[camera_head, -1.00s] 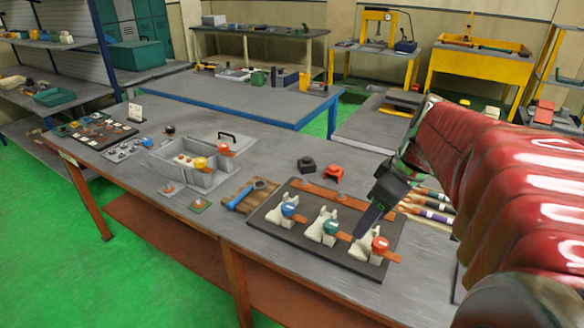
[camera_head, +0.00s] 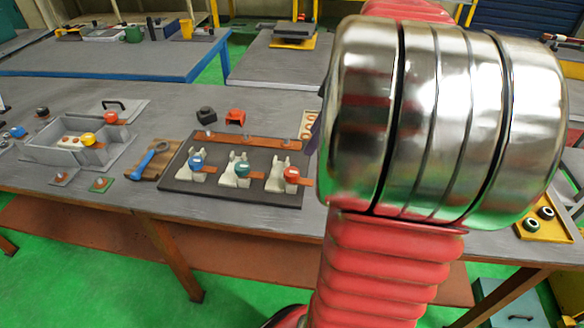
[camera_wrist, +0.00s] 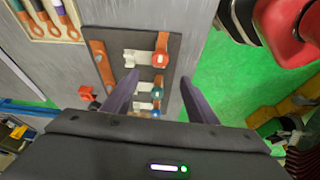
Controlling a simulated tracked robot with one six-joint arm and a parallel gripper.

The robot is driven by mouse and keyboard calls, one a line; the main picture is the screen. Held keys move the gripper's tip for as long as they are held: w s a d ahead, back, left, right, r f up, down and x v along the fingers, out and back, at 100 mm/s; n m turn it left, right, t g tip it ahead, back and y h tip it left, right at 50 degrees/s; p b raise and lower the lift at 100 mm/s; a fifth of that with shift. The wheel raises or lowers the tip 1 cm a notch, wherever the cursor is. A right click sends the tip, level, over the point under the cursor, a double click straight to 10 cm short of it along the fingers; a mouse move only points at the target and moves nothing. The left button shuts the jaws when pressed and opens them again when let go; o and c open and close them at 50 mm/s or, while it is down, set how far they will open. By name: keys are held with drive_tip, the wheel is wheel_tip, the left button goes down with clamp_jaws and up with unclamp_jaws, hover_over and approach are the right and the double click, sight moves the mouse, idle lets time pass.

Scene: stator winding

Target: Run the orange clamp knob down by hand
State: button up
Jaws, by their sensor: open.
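A red-orange knob (camera_head: 291,174) sits on the rightmost of three pale clamps on a dark board (camera_head: 240,203). A teal knob (camera_head: 243,170) and a blue knob (camera_head: 197,162) are on the clamps to its left. In the wrist view the red-orange knob (camera_wrist: 161,58) is above the teal knob (camera_wrist: 157,92) and the blue knob. My gripper (camera_wrist: 158,75) is open and empty, its two dark fingers spread over the board, apart from the red-orange knob. In the head view my arm hides most of the gripper.
A blue-handled tool (camera_head: 150,158) lies on a wooden block left of the board. A grey box (camera_head: 70,150) with yellow and orange knobs stands further left. Black and red blocks (camera_head: 236,117) stand behind the board. A yellow tray (camera_head: 545,222) is at the right.

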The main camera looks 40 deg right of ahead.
sight(292, 173)
drive_tip(key=x, duration=1.3)
drive_tip(key=shift+w+f, duration=0.15)
drive_tip(key=c, duration=1.1)
drive_tip(key=shift+o, duration=0.2)
drive_tip(key=shift+a, duration=0.25)
drive_tip(key=shift+d, duration=0.1)
